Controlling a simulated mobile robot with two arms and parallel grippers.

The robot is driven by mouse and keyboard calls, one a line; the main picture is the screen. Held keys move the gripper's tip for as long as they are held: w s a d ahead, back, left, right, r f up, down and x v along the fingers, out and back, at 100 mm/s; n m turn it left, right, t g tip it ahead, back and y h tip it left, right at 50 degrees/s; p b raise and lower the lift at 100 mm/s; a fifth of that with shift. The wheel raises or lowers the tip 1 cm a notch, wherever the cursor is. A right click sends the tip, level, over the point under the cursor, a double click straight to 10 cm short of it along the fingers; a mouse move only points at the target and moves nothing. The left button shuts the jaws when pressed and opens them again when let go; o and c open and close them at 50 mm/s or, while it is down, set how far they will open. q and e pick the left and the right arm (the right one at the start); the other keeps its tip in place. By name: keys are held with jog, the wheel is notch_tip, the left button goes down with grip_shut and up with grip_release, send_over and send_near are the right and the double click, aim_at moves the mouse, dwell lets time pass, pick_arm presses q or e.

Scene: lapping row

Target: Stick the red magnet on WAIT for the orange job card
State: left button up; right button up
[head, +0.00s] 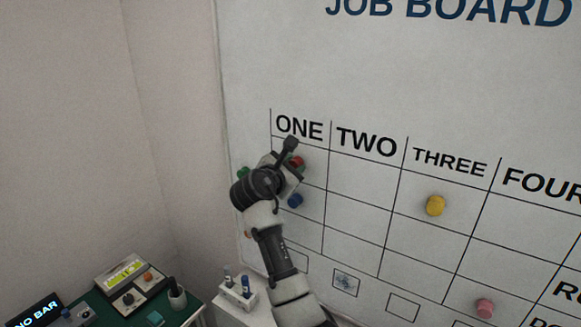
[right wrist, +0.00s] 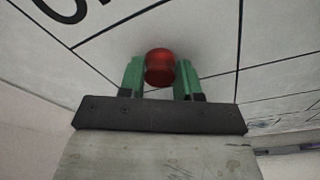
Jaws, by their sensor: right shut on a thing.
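My right gripper (head: 295,164) is in front of the job board (head: 300,60), over column ONE just below its heading. Its green fingers (right wrist: 160,80) are shut on the round red magnet (right wrist: 160,66), which also shows in the head view (head: 297,160). In the right wrist view the magnet is very close to the white board face; I cannot tell whether it touches. The word WAIT and an orange job card cannot be made out. My left gripper is not in view.
On the board are a blue magnet (head: 295,201), a green one (head: 243,173) at the left edge, a yellow one (head: 436,206) under THREE and a pink one (head: 485,308) lower right. A green-topped bench (head: 180,311) with devices stands lower left. The cells under TWO look empty.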

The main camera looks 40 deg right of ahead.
dwell(0.4)
jog(key=o, duration=1)
